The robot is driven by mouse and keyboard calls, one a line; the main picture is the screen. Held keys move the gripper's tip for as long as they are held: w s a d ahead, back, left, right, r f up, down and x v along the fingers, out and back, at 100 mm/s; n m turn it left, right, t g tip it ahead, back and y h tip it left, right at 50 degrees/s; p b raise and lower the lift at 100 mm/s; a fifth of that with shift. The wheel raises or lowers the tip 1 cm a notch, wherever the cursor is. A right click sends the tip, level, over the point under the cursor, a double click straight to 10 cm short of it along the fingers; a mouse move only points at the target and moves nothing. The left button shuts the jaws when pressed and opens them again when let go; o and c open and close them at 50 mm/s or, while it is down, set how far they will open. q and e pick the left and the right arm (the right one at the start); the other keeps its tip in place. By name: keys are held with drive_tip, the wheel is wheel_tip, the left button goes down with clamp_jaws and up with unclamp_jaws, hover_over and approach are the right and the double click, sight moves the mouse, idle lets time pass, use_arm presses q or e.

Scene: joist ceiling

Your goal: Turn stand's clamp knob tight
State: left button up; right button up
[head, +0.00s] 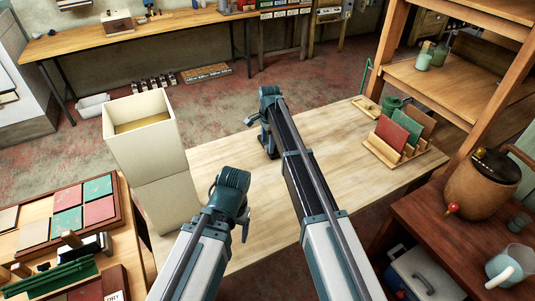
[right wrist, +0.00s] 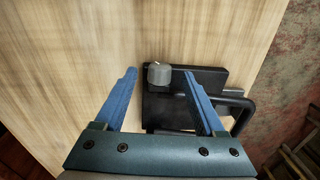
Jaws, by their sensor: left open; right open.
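In the right wrist view, the stand's clamp knob (right wrist: 159,75) is a small grey cylinder at the end of a black clamp body (right wrist: 208,76). My right gripper (right wrist: 160,72) is open, with one blue finger on each side of the knob in the picture. Gaps show on both sides, so it is not gripped; the depth between fingertips and knob is hard to tell. In the head view, my right gripper (head: 268,143) points down over the wooden table (head: 215,150), and the stand is hidden or not distinguishable there. My left gripper (head: 243,228) is open and empty above the table's near left.
A tall cream box (head: 165,185) stands left of my left arm. A wooden rack (head: 395,155) with coloured boards stands on the table's right. A brown cabinet (head: 425,220) with a round pot (head: 480,185) is at right. The table's middle left is bare.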

use_arm(q)
wheel_tip(320, 180, down, 2)
drive_tip(key=shift+f+b, duration=0.1)
drive_tip(key=shift+b, duration=0.55)
use_arm(e)
wheel_tip(320, 180, down, 2)
drive_tip(key=shift+f, duration=0.1)
